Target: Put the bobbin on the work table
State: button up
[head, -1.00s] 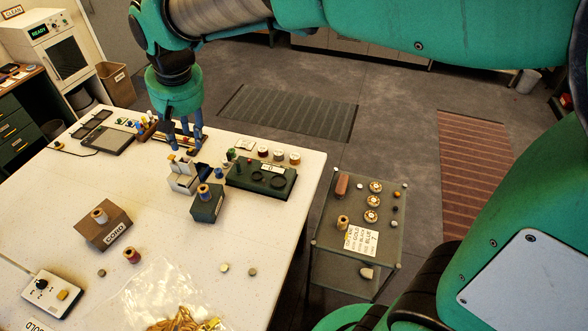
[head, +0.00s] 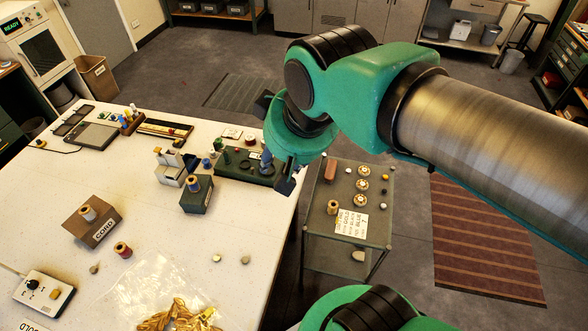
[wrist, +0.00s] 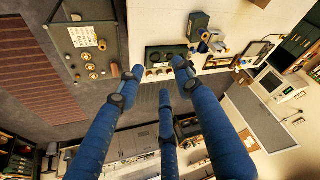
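On the cart stand an orange-topped spool (head: 332,207), a brown cylinder (head: 330,170) and three gold-and-white discs (head: 362,185).
A card (head: 351,222) lies on the cart. A plastic bag (head: 165,290) lies at the front. A floor gap separates table and cart.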

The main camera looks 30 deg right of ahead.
jog(key=s, duration=0.1)
jog(key=s+d+f, duration=0.1)
jog(key=s, duration=0.1)
jog(key=shift+s+d+f, duration=0.15)
jog(key=shift+d+f, duration=0.05)
jog(key=shift+f, duration=0.05)
jog(key=shift+f, duration=0.1)
notch_tip(320, 180, down, 16)
jog(key=b, duration=1.6)
dwell(0.4)
